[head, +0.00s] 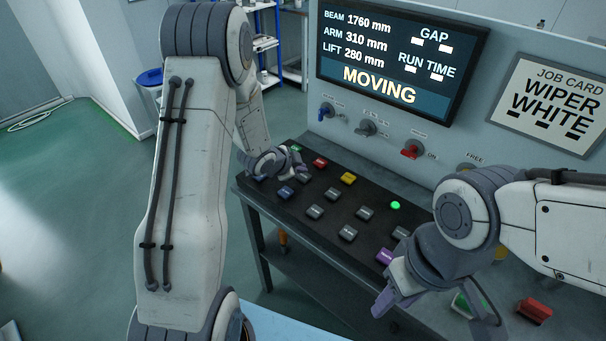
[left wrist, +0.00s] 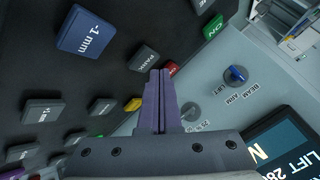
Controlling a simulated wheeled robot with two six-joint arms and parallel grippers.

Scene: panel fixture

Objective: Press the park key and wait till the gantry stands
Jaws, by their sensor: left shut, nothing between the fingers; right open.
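The grey PARK key (left wrist: 144,57) lies on the black key panel in the left wrist view, just beside the tips of my left gripper (left wrist: 160,74). In the head view the same key (head: 305,178) is partly behind the left gripper (head: 301,171). The left gripper is shut and empty; I cannot tell whether it touches the key. The display (head: 400,55) reads MOVING, with beam 1760 mm, arm 310 mm and lift 280 mm. My right gripper (head: 436,312) is open and empty over the panel's near right part. The gantry is not in view.
A row of knobs (head: 367,128) stands behind the keys. A green lamp (head: 395,205) glows on the panel. Green, red, yellow, blue and purple keys surround the grey ones. A job card (head: 552,103) reads WIPER WHITE. Open floor (head: 75,240) is at the left.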

